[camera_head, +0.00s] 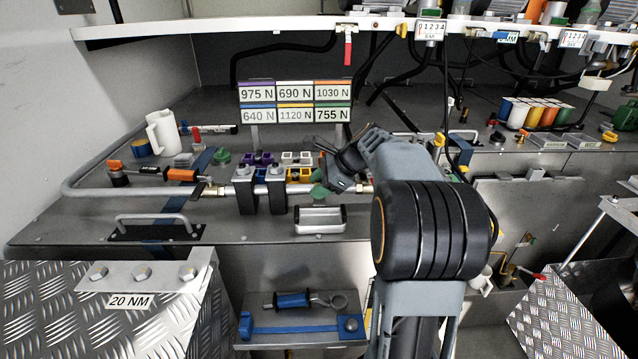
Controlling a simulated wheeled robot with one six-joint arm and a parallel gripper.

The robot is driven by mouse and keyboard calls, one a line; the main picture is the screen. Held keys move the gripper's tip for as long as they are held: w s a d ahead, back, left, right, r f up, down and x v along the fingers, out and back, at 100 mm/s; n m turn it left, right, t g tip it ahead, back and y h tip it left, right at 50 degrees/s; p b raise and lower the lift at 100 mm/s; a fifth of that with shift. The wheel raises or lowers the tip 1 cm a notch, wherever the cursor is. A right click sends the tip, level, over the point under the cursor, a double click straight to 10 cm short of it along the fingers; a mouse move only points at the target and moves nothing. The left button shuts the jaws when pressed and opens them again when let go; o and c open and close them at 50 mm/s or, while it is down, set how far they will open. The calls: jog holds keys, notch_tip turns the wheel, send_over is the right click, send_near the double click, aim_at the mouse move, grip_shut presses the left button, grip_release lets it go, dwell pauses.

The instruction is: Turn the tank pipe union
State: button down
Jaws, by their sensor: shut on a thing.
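A grey pipe (130,191) runs low along the bench, with brass fittings on it. The pipe union (363,188) shows only in part as a brass-coloured piece at the right of the pipe, beside and below my gripper. My gripper (336,174) is down at the pipe and is shut on the union. The jaws and my arm cover most of the contact, so the exact grip is hidden. A green piece (320,190) shows at the lower left of the jaws.
Two black clamps (246,190) hold the pipe left of my gripper. A force label board (294,102) rises behind. A white jug (163,133) and an orange-handled tool (150,172) are at left. A shelf (210,27) overhangs the bench.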

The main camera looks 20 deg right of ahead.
jog(key=shift+r+m+g+p, duration=0.15)
jog(key=shift+m+g+p, duration=0.2)
jog(key=shift+p, duration=1.65)
jog(key=shift+w+g+y+p, duration=0.15)
jog(key=shift+g+y+p, duration=0.15)
jog(key=shift+g+p, duration=0.45)
jog(key=shift+d+f+m, duration=0.1)
jog(key=shift+f+m, duration=0.1)
jog(key=shift+m, duration=0.05)
jog(key=shift+w+g+y, duration=0.1)
jog(key=shift+g+y, duration=0.3)
jog(key=shift+g, duration=0.1)
jog(key=shift+m, duration=0.3)
jog(key=shift+w+g, duration=0.1)
jog(key=shift+g, duration=0.4)
jog(key=shift+m+g+y, duration=0.5)
jog(key=shift+g, duration=0.1)
jog(key=shift+d, duration=0.1)
